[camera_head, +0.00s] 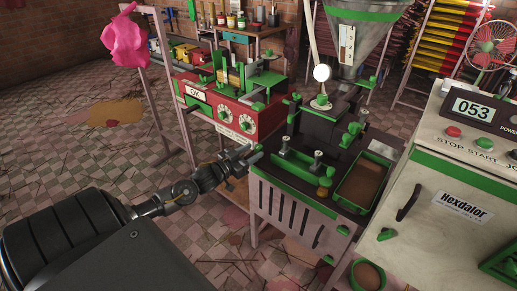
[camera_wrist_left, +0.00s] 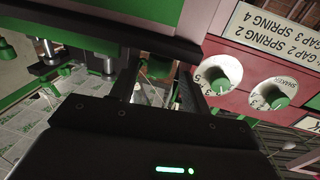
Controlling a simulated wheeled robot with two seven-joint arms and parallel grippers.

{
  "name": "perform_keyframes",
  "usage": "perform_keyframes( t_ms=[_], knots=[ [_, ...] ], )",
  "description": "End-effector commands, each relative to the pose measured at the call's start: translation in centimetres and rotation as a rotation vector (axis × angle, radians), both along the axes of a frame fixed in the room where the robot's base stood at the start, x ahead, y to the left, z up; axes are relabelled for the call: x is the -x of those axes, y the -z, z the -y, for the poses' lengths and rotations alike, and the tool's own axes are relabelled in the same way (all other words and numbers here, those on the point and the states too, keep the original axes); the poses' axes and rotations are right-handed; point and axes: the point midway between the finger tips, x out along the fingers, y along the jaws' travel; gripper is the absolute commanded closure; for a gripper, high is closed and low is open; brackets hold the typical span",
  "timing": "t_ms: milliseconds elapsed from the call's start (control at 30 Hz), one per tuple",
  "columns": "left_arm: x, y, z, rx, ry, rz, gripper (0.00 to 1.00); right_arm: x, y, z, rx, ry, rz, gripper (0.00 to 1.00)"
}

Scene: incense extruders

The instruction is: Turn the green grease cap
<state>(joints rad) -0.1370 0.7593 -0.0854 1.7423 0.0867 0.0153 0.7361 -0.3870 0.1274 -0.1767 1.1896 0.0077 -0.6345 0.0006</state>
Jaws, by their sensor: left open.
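Several green caps and knobs show on the dark extruder (camera_head: 330,140) in the head view. I cannot tell for sure which is the grease cap; one green knob (camera_head: 352,133) stands on the extruder's upper right part. My left gripper (camera_head: 247,156) is open, just left of the extruder's front left corner and in front of the red machine. In the left wrist view its two fingers (camera_wrist_left: 160,88) are apart, with no cap seen held between them. My right gripper is in neither view.
The red machine (camera_head: 228,118) stands behind my gripper; its dials with green knobs (camera_wrist_left: 218,80) show in the left wrist view. A green-rimmed tray (camera_head: 344,199) of brown material lies on the extruder's right. A white control cabinet (camera_head: 450,170) stands at right. Floor is open at left.

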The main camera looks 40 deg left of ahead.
Motion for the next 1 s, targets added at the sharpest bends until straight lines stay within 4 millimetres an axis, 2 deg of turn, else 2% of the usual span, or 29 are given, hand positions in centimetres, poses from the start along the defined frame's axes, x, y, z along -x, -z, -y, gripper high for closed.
perform_keyframes(
  t_ms=[100, 233, 633, 900, 967, 1000],
  knots=[
    [-1.9, -0.1, 0.2, 0.000, -0.001, 0.002, 0.53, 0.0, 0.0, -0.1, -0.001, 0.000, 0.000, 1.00],
    [-3.1, 0.0, 0.4, 0.001, 0.000, 0.000, 0.53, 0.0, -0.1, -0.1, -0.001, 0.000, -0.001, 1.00],
    [-3.8, 0.0, 0.5, 0.000, 0.000, -0.001, 0.53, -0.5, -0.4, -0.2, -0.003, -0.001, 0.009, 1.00],
    [-3.8, 0.0, 0.5, 0.000, 0.000, -0.001, 0.88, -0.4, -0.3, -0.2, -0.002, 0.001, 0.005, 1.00],
    [-3.8, 0.0, 0.5, 0.000, 0.000, -0.001, 0.96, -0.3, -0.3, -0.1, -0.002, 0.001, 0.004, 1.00],
    [-3.8, 0.0, 0.5, 0.000, 0.000, -0.001, 0.96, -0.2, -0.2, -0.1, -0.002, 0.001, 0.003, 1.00]
  ],
)
